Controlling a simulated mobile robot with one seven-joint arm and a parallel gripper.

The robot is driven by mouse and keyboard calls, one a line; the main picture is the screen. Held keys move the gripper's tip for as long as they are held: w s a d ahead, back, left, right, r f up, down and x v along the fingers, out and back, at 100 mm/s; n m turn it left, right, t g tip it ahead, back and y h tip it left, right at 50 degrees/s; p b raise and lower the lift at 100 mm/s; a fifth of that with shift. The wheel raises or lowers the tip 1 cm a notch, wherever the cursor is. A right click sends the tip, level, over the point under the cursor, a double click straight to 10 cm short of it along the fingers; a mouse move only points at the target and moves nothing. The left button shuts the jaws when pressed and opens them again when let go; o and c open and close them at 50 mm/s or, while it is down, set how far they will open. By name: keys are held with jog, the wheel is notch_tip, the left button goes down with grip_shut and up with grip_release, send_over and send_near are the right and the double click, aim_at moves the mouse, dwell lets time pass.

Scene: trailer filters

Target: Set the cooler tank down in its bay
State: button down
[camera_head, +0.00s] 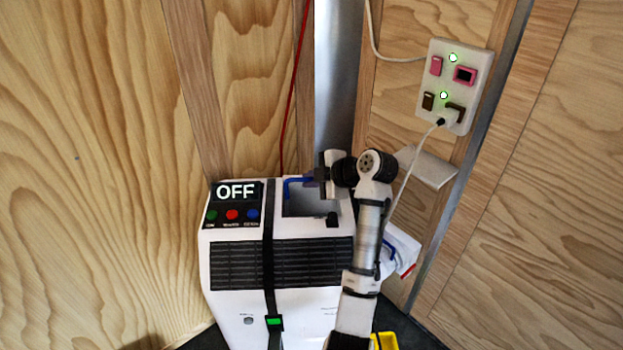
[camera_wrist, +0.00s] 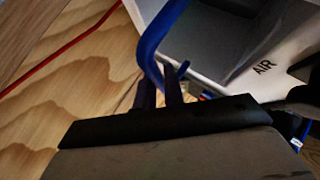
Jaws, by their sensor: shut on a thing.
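The white cooler (camera_head: 225,262) stands in the corner with an "OFF" display on its upper left. An open square bay (camera_head: 310,201) shows in its top right. My gripper (camera_head: 309,180) is at the bay's upper edge, shut on a blue handle (camera_head: 291,184). In the wrist view, my fingers (camera_wrist: 160,92) close at the lower end of the bent blue handle (camera_wrist: 152,42). I take the handle as the cooler tank's. The tank's body is not clearly visible, and I cannot tell whether it is seated.
A white box (camera_head: 402,246) with blue and red parts is at the cooler's right side, behind my arm. A black strap (camera_head: 268,235) crosses the cooler's front. A wall socket panel (camera_head: 450,85) with a white cord is at upper right. Wooden walls enclose the corner.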

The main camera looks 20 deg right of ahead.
jog(key=shift+f+b, duration=0.8)
jog(key=shift+f, duration=0.3)
jog(key=c, duration=1.4)
grip_release()
jog(key=b+v, duration=0.1)
jog(key=v, duration=1.2)
jog(key=shift+s+d+r, duration=0.2)
jog(key=shift+s+r, duration=0.05)
jog(key=shift+r, duration=0.05)
